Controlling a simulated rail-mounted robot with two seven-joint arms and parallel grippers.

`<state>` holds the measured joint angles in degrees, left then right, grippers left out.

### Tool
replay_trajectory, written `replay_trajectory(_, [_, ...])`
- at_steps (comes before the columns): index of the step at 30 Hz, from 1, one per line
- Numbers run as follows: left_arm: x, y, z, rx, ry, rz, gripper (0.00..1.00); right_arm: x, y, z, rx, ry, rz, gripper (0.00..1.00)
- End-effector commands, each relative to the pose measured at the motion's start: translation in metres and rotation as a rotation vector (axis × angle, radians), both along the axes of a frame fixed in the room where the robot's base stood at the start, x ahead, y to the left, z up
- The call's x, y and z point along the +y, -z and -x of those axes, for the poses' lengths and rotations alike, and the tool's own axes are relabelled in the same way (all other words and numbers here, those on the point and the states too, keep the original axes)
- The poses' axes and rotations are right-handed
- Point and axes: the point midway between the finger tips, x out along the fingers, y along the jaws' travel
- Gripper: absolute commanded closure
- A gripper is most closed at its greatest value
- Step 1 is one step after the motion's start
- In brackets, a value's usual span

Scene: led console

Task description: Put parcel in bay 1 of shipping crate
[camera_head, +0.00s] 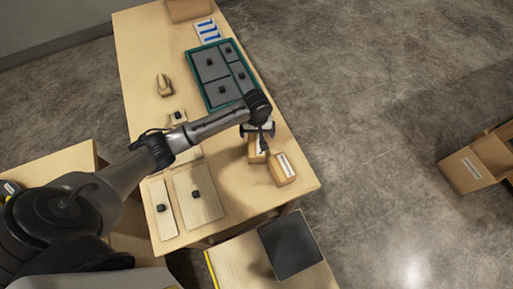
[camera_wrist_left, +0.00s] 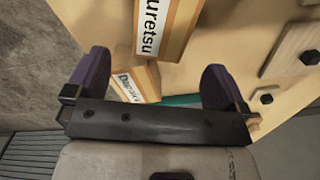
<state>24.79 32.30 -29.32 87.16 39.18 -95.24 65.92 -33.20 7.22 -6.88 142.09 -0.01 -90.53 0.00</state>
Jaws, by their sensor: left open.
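Two brown labelled parcels lie on the wooden table: one (camera_head: 283,169) near the right edge, the other (camera_head: 256,152) just left of it, partly covered by my left gripper. My left gripper (camera_head: 260,135) is open above the left parcel. In the left wrist view, its dark purple fingers (camera_wrist_left: 157,85) stand wide apart. One labelled parcel (camera_wrist_left: 170,30) lies beyond them; another (camera_wrist_left: 145,76) shows between them, partly hidden by the gripper body. I cannot tell whether the fingers touch it. No bay number is readable. My right gripper is not in view.
A teal-rimmed tray (camera_head: 204,97) with grey knobbed panels sits behind the gripper. Knobbed wooden panels (camera_head: 198,192) lie at the table's near left. An open cardboard box (camera_head: 473,167) with a label is at far right. A dark square panel (camera_head: 290,245) is in front.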

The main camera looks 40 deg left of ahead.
Motion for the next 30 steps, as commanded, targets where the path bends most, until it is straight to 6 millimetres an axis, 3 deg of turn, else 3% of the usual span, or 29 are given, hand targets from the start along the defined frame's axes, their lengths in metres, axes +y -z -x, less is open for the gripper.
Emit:
replay_trajectory(6, [0.0,0.037,0.0,0.0,0.001,0.0,0.0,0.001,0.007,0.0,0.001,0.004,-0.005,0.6])
replay_trajectory(17, [0.0,0.058,0.001,0.0,0.003,-0.001,0.0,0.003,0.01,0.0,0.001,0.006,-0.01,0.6])
replay_trajectory(24, [0.0,0.09,0.004,-0.001,0.002,-0.001,0.0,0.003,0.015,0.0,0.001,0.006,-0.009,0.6])
replay_trajectory(30, [-0.001,0.104,0.004,-0.001,0.003,-0.001,0.0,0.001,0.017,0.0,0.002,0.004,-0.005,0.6])
